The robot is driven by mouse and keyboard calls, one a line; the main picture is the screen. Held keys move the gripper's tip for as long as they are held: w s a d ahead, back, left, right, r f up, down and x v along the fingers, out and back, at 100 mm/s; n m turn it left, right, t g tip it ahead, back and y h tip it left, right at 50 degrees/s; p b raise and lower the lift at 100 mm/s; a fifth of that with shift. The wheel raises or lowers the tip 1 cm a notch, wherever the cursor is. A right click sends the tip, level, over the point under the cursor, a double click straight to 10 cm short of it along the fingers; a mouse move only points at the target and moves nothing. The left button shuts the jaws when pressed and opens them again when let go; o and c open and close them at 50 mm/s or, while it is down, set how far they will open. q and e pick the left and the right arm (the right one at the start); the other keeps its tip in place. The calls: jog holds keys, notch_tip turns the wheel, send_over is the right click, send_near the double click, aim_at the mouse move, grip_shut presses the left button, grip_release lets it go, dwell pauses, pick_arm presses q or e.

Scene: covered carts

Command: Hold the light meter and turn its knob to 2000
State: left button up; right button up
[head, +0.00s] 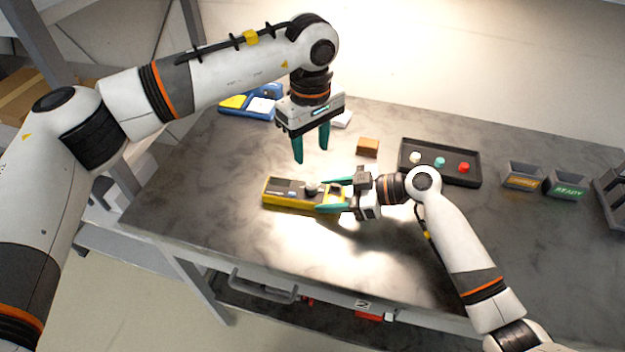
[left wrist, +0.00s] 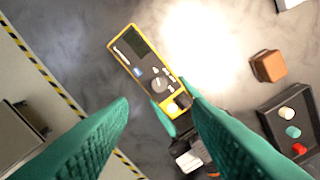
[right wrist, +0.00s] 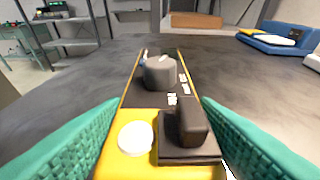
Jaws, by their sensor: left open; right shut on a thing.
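The light meter (head: 281,200) is a yellow box with a dark face, lying on the grey table. Its dark knob (left wrist: 159,85) shows in the left wrist view, and up close in the right wrist view (right wrist: 159,72). A white disc (right wrist: 135,138) and a dark block (right wrist: 190,128) sit at its near end. My right gripper (head: 333,195) is shut on the meter's right end, one teal finger on each side. My left gripper (head: 312,158) is open and empty, pointing down above the table, above and behind the meter. The knob's setting is too small to read.
A brown block (head: 367,147) lies behind the meter. A black tray (head: 440,178) with white, green and red pieces is to the right, then two labelled bins (head: 564,184). A blue and yellow item (head: 250,103) lies at the back left. The table's front left is clear.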

aim_at(311, 185)
pick_arm(q)
notch_tip(311, 185, down, 10)
jog(key=n, duration=2.2)
jog(key=shift+f, duration=0.25)
jog(key=shift+c, duration=0.3)
grip_shut()
